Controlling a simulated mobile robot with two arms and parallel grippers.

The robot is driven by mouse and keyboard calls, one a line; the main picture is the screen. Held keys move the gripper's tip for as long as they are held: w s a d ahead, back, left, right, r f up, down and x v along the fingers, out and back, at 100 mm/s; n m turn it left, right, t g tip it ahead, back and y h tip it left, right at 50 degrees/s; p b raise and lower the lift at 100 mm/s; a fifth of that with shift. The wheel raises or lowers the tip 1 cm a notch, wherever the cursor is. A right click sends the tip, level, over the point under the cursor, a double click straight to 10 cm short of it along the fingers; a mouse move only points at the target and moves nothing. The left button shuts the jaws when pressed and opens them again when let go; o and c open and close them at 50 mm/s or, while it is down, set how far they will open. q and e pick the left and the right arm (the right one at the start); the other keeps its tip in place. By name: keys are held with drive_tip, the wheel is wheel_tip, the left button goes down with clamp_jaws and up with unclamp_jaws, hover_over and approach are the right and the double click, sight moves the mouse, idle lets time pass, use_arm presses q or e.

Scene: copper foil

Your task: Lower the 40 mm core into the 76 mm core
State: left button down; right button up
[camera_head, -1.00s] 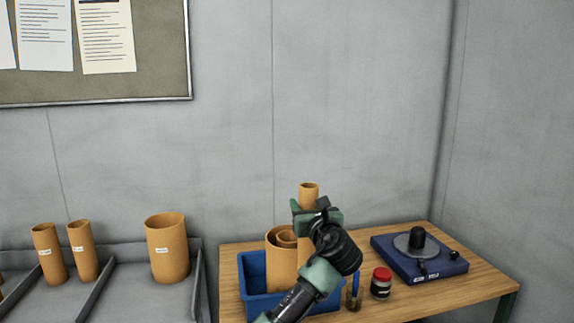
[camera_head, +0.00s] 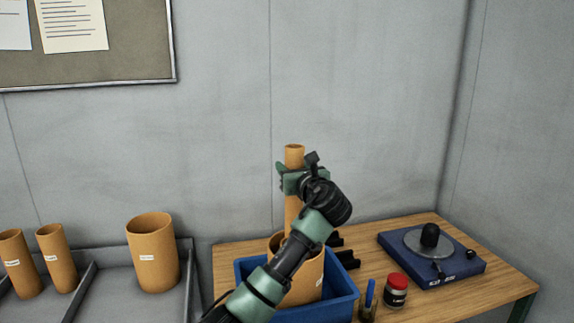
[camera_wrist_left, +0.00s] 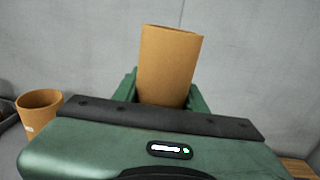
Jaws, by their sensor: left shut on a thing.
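My left gripper (camera_head: 292,180) is shut on a slim tan cardboard tube, the 40 mm core (camera_head: 293,210), held upright. Its upper end also shows between the fingers of the left gripper (camera_wrist_left: 165,92) in the left wrist view, as the 40 mm core (camera_wrist_left: 168,62). Below it, a wide tan core (camera_head: 305,288) stands in a blue bin (camera_head: 342,302). A narrower rim, seemingly the 76 mm core (camera_head: 284,241), shows inside its mouth, partly hidden. The held core's lower end is near this mouth; my arm hides whether it is inside. My right gripper is not in view.
A red-lidded jar (camera_head: 396,290), a blue-handled tool (camera_head: 369,297) and a blue turntable device (camera_head: 432,255) stand on the wooden table (camera_head: 505,280) right of the bin. Black pieces (camera_head: 347,259) lie behind the bin. Several cores, one wide (camera_head: 153,255), stand in a grey rack left.

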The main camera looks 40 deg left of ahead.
sight(292, 209)
use_arm(q)
drive_tip(key=shift+s+d+f+b, duration=0.15)
drive_tip(key=shift+f+b, duration=0.55)
drive_tip(key=shift+f, duration=0.85)
drive_tip(key=shift+s+d+f+b, duration=0.15)
drive_tip(key=shift+f+b, duration=0.5)
drive_tip(key=shift+f, duration=0.9)
drive_tip(key=shift+d+f+b, duration=0.15)
drive_tip(key=shift+f+b, duration=0.55)
drive_tip(key=shift+f, duration=0.85)
drive_tip(key=shift+f+b, duration=0.3)
drive_tip(key=shift+f, duration=1.15)
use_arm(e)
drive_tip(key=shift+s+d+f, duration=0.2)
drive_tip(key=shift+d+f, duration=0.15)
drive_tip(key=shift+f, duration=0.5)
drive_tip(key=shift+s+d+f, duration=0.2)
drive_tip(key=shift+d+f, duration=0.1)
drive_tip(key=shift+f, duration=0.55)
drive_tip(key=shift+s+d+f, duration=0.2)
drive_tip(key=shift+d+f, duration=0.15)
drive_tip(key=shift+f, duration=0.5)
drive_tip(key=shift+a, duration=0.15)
